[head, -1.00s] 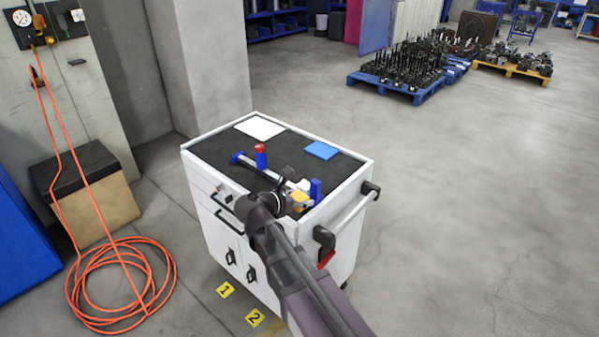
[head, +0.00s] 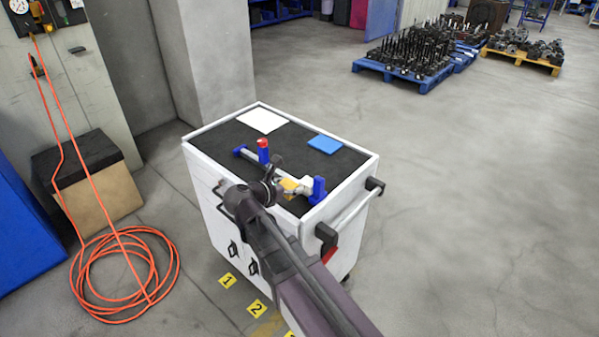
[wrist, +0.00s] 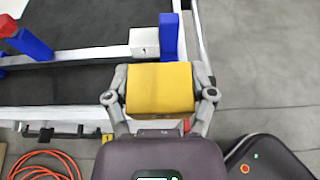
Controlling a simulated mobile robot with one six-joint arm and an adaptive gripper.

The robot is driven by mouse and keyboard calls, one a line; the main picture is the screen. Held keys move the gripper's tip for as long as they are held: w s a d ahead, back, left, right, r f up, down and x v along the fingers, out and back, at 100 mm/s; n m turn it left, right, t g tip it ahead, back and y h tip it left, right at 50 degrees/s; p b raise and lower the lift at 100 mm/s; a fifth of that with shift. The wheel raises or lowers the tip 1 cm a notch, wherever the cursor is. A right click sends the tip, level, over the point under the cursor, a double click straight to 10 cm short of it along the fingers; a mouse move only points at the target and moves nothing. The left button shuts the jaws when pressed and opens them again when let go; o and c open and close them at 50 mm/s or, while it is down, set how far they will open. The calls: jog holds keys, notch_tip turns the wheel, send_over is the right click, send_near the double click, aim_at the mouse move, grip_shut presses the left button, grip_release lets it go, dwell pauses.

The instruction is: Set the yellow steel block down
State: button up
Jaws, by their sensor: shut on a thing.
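The yellow steel block (wrist: 160,88) is held between the two fingers of my gripper (wrist: 160,90), which is shut on it in the wrist view. In the head view the yellow block (head: 289,186) shows partly behind my wrist, above the cart top near its front right corner. I cannot tell whether it touches anything below. A silver rail (wrist: 90,55) with blue end pieces lies just beyond the block. A grey steel block marked 1 (wrist: 145,42) sits at the rail against the right blue end piece (wrist: 169,37).
The white cart (head: 335,205) has a dark mat (head: 215,150) with bare room at the left. A white sheet (head: 262,121) and a blue pad (head: 325,144) lie at the back.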

jog(key=w, duration=0.5)
jog(key=w+d+f+b, duration=0.1)
jog(key=w, duration=0.8)
jog(key=shift+w+d+f, duration=0.2)
jog(key=shift+w, duration=0.15)
jog(key=shift+f+b, duration=0.1)
jog(key=shift+b, duration=0.2)
jog(key=shift+f+b, duration=1.65)
jog(key=shift+f+b, duration=0.6)
jog(key=o, duration=1.3)
jog(key=shift+c, duration=0.2)
jog(key=shift+s+r, duration=0.1)
jog(key=shift+r, duration=0.05)
jog(key=shift+r+p, duration=0.55)
jog(key=shift+p, duration=0.2)
jog(key=p+v, duration=0.4)
jog(key=v, duration=0.8)
